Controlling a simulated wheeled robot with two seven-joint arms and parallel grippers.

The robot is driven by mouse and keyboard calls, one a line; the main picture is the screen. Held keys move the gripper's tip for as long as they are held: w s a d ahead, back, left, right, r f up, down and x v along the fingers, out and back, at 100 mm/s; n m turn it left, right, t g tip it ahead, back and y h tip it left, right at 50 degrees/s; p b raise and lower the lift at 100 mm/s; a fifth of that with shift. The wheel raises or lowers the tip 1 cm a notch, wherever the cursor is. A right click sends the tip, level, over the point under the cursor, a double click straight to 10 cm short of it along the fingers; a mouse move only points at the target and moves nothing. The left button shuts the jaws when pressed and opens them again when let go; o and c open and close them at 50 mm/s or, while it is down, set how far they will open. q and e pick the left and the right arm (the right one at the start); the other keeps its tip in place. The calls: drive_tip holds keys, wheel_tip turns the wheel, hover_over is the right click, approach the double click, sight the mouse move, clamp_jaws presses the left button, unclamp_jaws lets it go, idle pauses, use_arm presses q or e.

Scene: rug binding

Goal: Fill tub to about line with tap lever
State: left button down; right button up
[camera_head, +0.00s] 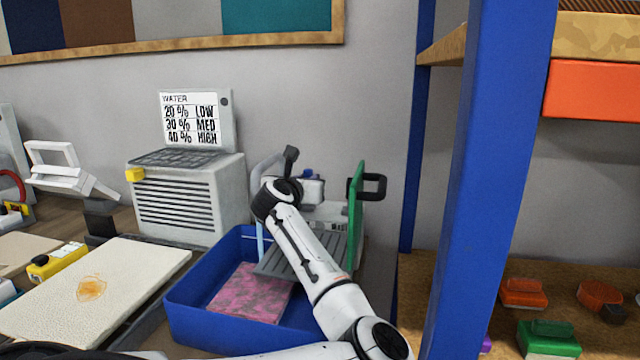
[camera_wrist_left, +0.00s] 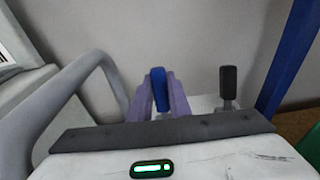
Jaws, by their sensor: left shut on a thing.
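The blue tub (camera_head: 190,318) stands on the worktop with a mottled pink piece (camera_head: 250,292) lying flat inside. The grey curved tap spout (camera_head: 258,168) arches over it; in the left wrist view the spout (camera_wrist_left: 75,92) is at left. A thin pale blue strip (camera_head: 260,240), looking like water, hangs below the spout. My left gripper (camera_wrist_left: 160,96) has its purple fingers shut around the blue tap lever (camera_wrist_left: 158,76). The lever's blue top (camera_head: 307,173) also shows in the head view. No fill line can be made out on the tub. My right gripper is out of view.
A sign (camera_head: 192,120) reads WATER 20% LOW, 30% MED, 40% HIGH, above a grey vented box (camera_head: 190,200). A dark slatted rack (camera_head: 290,262) and a green upright panel (camera_head: 356,215) adjoin the tub. A blue shelf post (camera_head: 490,180) stands at right; a cream board (camera_head: 100,285) lies left.

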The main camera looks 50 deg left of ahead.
sight(308, 169)
use_arm(q)
drive_tip(key=c, duration=1.8)
unclamp_jaws()
drive_tip(key=shift+o, duration=0.8)
wheel_tip(308, 169, up, 10)
drive_tip(key=shift+p, duration=0.4)
